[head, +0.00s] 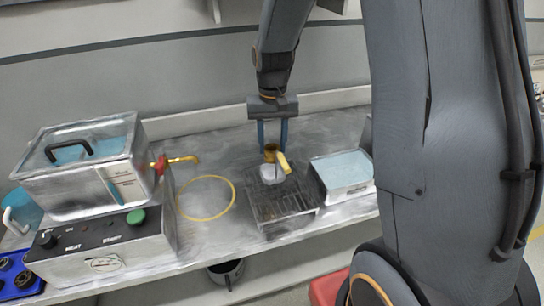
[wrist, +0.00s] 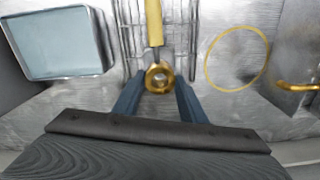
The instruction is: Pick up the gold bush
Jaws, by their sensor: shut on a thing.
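The gold bush (wrist: 159,78) is a short gold ring with a hole through its middle. It sits between the two blue fingers of my gripper (wrist: 158,98) in the wrist view, and the fingers are shut on it. In the head view my gripper (head: 272,143) points down over the wire rack, with the gold bush (head: 271,152) at its fingertips. Whether the bush touches the rack below is hard to tell.
A wire rack (head: 282,206) holds a white piece with a yellow handle (head: 283,163) close by the bush. A tray of pale blue liquid (head: 345,172) stands right of it.

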